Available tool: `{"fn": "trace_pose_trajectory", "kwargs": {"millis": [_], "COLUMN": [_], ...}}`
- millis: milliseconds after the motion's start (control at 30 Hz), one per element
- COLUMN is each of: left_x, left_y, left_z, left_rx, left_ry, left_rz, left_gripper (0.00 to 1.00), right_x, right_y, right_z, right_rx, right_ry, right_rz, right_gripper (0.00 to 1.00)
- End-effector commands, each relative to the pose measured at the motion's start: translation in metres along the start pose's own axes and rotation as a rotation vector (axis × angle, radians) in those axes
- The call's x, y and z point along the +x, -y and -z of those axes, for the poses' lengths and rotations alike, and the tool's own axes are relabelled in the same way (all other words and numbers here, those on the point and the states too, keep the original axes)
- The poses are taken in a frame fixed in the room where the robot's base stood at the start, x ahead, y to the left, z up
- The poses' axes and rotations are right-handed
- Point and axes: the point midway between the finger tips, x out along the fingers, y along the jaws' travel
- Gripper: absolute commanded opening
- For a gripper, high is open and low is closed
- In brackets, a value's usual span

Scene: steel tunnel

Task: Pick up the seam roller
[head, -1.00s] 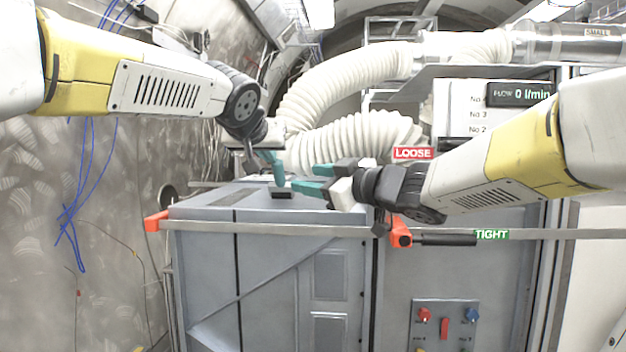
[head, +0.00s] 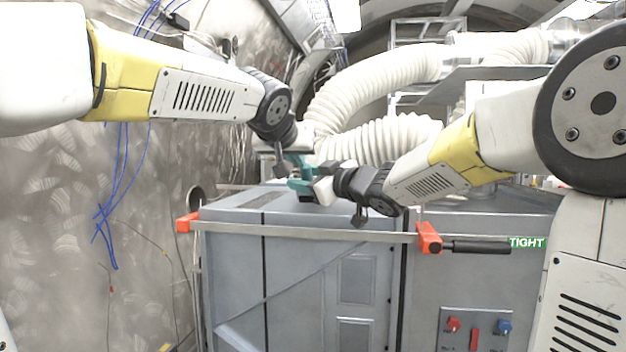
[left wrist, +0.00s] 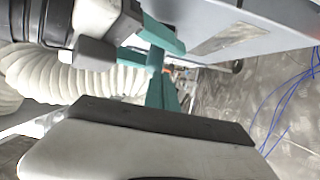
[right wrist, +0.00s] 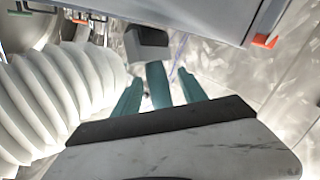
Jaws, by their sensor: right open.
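I cannot make out the seam roller for certain. A small dark block (head: 306,198) shows on the cabinet top in the head view, just below the teal fingers, but too small to identify. My left gripper (head: 300,168) points down over the cabinet; its teal fingers lie close together in the left wrist view (left wrist: 163,88), with nothing clear between them. My right gripper (head: 300,185) comes in from the right; its teal fingers are apart in the right wrist view (right wrist: 158,95). The left gripper's fingers appear between them there; whether they touch is unclear.
The grey cabinet (head: 300,275) stands below both grippers. A rail with orange ends (head: 187,222) and a black handle (head: 480,247) runs along its front edge. White ribbed hoses (head: 380,137) curve close behind. Blue cables (head: 105,215) hang on the left wall.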

Motion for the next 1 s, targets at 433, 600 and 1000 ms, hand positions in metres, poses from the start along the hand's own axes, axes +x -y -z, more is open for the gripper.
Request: {"fn": "trace_pose_trajectory", "kwargs": {"millis": [433,600,1000], "left_x": [0.008,0.008,0.004], "left_y": [0.001,0.002,0.001], "left_z": [-0.014,-0.014,-0.001], "left_rx": [0.0,0.0,0.002], "left_ry": [0.034,0.034,0.03], "left_rz": [0.006,0.006,0.005], "left_gripper": [0.0,0.0,0.0], "right_x": [0.0,0.0,0.001], "right_y": [0.0,0.001,0.003], "right_z": [0.0,0.0,0.0], "right_rx": [0.0,0.0,0.0], "right_ry": [0.0,0.0,0.0], "right_rz": [0.0,0.001,0.005], "right_gripper": [0.14,0.0,0.0]}}
